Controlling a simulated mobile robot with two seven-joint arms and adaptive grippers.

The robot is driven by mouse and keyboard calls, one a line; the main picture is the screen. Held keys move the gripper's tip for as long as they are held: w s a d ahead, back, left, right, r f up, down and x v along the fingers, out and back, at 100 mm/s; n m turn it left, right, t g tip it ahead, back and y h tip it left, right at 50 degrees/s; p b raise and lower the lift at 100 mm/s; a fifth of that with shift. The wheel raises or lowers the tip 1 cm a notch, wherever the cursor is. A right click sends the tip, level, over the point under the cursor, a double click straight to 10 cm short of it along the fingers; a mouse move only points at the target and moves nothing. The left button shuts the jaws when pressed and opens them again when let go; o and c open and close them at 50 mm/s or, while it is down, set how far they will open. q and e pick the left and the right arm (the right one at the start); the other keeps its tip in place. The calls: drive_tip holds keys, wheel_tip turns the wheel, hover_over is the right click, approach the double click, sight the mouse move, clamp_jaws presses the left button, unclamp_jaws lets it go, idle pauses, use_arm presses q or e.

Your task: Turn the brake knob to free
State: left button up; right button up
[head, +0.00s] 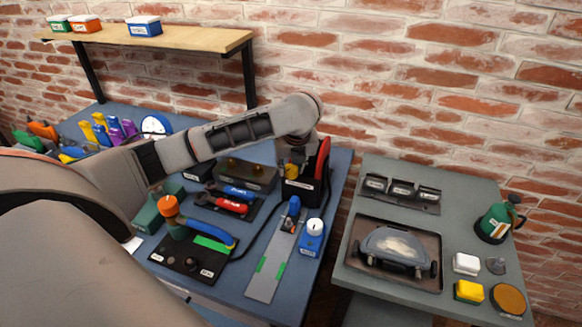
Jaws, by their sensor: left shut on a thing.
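My left arm reaches across the bench, and its wrist bends down over a black box (302,190) with a tall red part (323,157). My left gripper (291,168) is small and dark here, mostly hidden by the wrist. It is shut on what seems to be the brake knob, a small yellow part at the top left of the black box. The knob's pointer and its free mark cannot be read. My right gripper is not in view.
A blue box with a white top (313,228) and a grey plate (268,265) lie in front of the black box. Red and blue tools (230,204) lie to its left. A grey table (345,270) stands to the right, across a gap. A wooden shelf (190,42) hangs behind.

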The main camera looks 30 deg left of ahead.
use_arm(q)
drive_tip(key=shift+n+g+y, duration=0.4)
drive_tip(key=shift+n+y, duration=0.1)
drive_tip(key=shift+n, duration=0.9)
drive_tip(key=o, duration=1.1)
drive_tip(key=v, duration=1.2)
